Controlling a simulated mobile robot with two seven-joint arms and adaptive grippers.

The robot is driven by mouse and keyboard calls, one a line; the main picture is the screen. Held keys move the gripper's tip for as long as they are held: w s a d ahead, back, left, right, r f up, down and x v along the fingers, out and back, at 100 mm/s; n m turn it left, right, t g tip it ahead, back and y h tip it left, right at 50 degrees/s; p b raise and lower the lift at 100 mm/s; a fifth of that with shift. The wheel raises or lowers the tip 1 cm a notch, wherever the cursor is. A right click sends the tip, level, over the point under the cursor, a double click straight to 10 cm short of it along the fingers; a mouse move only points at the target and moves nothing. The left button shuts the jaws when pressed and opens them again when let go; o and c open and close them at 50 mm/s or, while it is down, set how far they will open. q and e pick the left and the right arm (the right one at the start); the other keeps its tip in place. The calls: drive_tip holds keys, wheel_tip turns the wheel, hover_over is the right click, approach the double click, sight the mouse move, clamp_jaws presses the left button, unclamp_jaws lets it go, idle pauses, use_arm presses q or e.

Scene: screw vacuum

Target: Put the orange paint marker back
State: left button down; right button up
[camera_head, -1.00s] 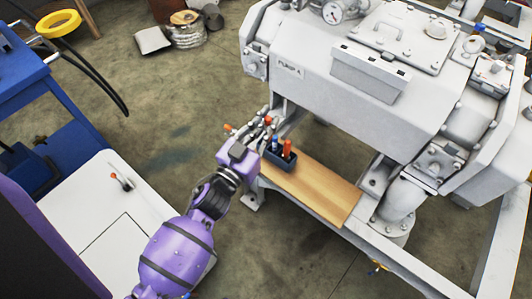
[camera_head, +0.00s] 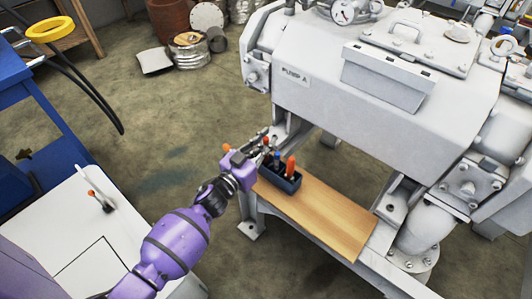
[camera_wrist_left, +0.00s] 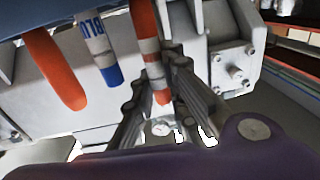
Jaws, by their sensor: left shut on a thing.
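My left gripper (camera_head: 264,143) is at the left rear of the small dark holder (camera_head: 284,181). In the left wrist view its fingers (camera_wrist_left: 160,112) are closed around an orange marker with pale bands (camera_wrist_left: 149,45), the paint marker. The marker's upper end in that picture is cut off, so I cannot tell whether it sits in the holder or is clear of it. A plain orange marker (camera_head: 290,165) stands in the holder, beside a blue-labelled marker (camera_head: 276,159). Both also show in the wrist view, the orange one (camera_wrist_left: 52,72) left of the blue-labelled one (camera_wrist_left: 98,42). My right gripper is not in view.
The holder stands on the end of a wooden board (camera_head: 325,212) on the frame of a large grey pump (camera_head: 390,100). The rest of the board is bare. A blue workbench (camera_head: 40,120) stands at the left, with open floor (camera_head: 165,110) between.

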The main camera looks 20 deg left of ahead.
sight(266, 160)
use_arm(q)
wheel_tip(266, 160, down, 3)
drive_tip(key=shift+b, duration=0.55)
drive_tip(key=shift+f, duration=0.25)
drive_tip(key=shift+r, duration=0.1)
drive_tip(key=shift+f, duration=0.2)
drive_tip(key=c, duration=2)
unclamp_jaws()
drive_tip(key=shift+c, duration=0.2)
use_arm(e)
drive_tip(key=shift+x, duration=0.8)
